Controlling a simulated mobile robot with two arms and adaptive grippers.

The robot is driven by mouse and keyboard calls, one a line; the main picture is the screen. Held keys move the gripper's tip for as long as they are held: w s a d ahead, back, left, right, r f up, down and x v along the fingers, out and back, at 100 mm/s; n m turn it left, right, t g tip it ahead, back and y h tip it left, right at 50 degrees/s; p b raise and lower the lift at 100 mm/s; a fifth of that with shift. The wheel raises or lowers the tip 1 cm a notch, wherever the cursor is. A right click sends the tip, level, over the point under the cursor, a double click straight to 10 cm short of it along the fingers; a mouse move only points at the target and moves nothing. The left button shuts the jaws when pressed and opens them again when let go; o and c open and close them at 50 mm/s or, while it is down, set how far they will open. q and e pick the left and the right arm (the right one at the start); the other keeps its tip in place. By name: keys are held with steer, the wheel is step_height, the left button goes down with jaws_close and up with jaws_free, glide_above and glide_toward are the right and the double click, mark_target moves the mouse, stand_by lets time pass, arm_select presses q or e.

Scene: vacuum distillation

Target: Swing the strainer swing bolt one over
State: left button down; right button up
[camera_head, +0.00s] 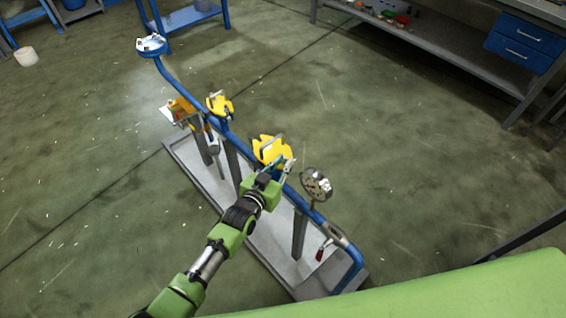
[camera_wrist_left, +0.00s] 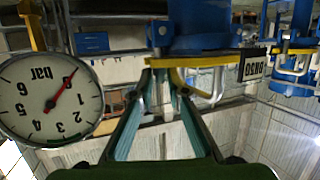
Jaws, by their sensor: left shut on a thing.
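My left gripper (camera_head: 283,167) reaches in from the lower left to the pipe assembly, beside a yellow-topped fitting (camera_head: 268,150). In the left wrist view, the gripper's fingers (camera_wrist_left: 158,84) converge on a small metal part under a blue flanged body (camera_wrist_left: 203,28) with a yellow plate (camera_wrist_left: 205,60). I take this part for the strainer swing bolt, mostly hidden between the fingertips. A bent metal loop (camera_wrist_left: 207,88) hangs just right of the fingers. My right gripper is not in view.
A round gauge (camera_head: 316,184), also large in the left wrist view (camera_wrist_left: 50,98), stands close beside the gripper. The blue pipe (camera_head: 180,84) runs above a grey tray (camera_head: 272,262). Another yellow fitting (camera_head: 219,104) is farther back. The floor around is mostly clear.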

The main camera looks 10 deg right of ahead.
arm_select(q)
steer(key=c, duration=2.2)
jaws_free()
steer(key=shift+a, duration=0.1)
steer(key=shift+s, duration=0.1)
steer(key=v, duration=1.1)
steer(key=shift+s+a+r, duration=0.1)
steer(key=shift+s+a, duration=0.15)
steer(key=shift+s, duration=0.05)
